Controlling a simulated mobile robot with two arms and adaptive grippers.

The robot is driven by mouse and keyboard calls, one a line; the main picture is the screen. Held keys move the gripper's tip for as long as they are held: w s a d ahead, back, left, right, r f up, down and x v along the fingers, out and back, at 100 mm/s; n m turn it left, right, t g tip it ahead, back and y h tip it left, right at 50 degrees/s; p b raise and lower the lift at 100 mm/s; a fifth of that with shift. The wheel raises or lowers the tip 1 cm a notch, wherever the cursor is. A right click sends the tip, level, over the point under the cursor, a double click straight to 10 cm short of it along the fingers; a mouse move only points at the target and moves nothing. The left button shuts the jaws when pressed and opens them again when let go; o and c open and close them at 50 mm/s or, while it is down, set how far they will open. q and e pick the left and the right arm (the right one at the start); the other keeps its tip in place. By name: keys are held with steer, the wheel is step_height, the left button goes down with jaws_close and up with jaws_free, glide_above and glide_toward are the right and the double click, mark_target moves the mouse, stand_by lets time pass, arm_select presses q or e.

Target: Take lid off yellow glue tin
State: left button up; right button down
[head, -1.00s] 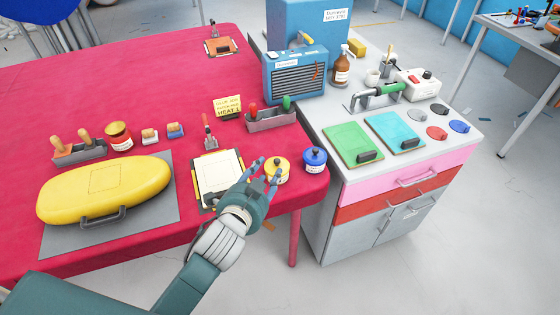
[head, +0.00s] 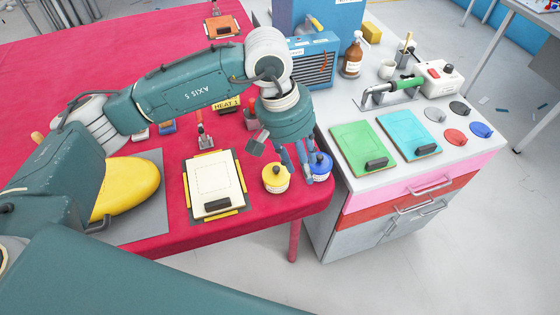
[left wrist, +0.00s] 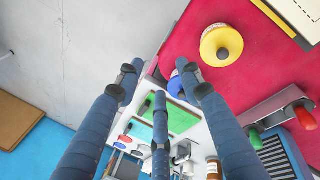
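The yellow glue tin (head: 275,181) stands on the red table near its right front corner. Its yellow lid with a dark knob sits on top. It also shows in the left wrist view (left wrist: 222,43), off to the upper right of the fingers. My left gripper (head: 300,177) is open and empty, with its fingers pointing down just right of the yellow tin. The fingers partly cover the blue tin (head: 321,168) in the head view; I cannot tell whether they touch it. My right gripper is not in view.
A cream clipboard (head: 213,185) lies left of the yellow tin. A yellow inflatable (head: 128,188) lies further left, partly hidden by my arm. A blue heater (head: 318,62) stands behind. Green (head: 360,146) and cyan (head: 407,135) boards lie on the grey cabinet at right.

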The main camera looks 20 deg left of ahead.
arm_select(q)
steer(key=w+a+m+t+y, duration=0.1)
steer(key=w+a+y, duration=0.2)
steer(key=a, duration=0.5)
steer(key=p, duration=0.2)
glide_above(276, 168)
steer(key=f, duration=0.3)
steer(key=shift+s+f, duration=0.3)
steer(key=shift+s, duration=0.1)
steer(key=f+p, duration=0.1)
steer(key=f, duration=0.1)
steer(key=f+p, duration=0.1)
steer(key=f, duration=0.1)
steer(key=shift+w+f, duration=0.2)
steer(key=shift+f, duration=0.2)
steer(key=shift+w+f, duration=0.15)
steer(key=shift+f, duration=0.3)
jaws_close()
